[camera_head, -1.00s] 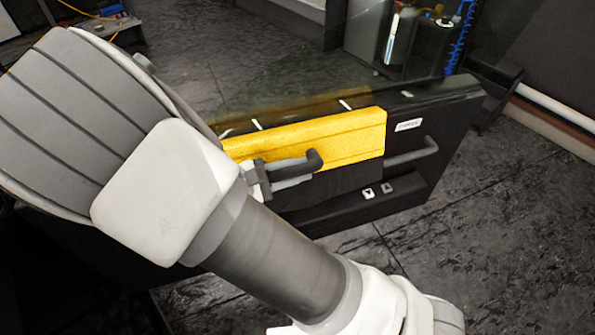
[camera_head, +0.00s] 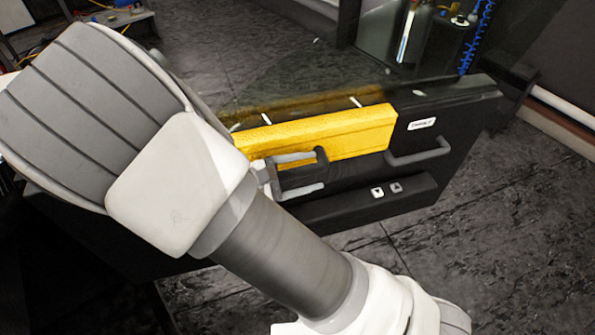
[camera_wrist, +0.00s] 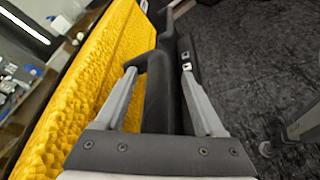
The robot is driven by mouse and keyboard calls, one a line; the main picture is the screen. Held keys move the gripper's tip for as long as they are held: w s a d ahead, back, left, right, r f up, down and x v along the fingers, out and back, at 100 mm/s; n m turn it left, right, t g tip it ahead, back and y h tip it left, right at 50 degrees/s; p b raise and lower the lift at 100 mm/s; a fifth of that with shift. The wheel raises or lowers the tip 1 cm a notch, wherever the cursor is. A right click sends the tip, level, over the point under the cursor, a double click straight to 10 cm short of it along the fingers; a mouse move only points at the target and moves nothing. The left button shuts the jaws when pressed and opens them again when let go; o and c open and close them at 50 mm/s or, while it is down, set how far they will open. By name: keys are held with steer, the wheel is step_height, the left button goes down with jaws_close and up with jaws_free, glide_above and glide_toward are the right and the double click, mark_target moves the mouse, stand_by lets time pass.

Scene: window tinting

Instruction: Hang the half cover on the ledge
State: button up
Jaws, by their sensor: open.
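The half cover (camera_head: 330,133) is a long yellow, rough-surfaced piece. It lies along the ledge (camera_head: 455,92) at the top of the dark door panel, and its front face hangs over the panel's upper part. Its left end is hidden behind my arm. My gripper (camera_head: 320,171) is open and empty in front of the panel, at the cover's lower edge. Between my gripper's spread fingers (camera_wrist: 158,72) a dark part of the panel shows. I cannot tell whether the upper finger touches the cover.
A dark pull handle (camera_head: 420,153) sticks out right of the cover. A lower armrest with two small switches (camera_head: 386,191) runs beneath my gripper. Window glass rises behind the ledge. Dark bottles (camera_head: 437,35) stand at the back right. The floor at right is clear.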

steer(key=shift+a+r, duration=0.1)
steer(key=shift+a, duration=0.05)
steer(key=p+v, duration=0.1)
steer(key=v, duration=1.6)
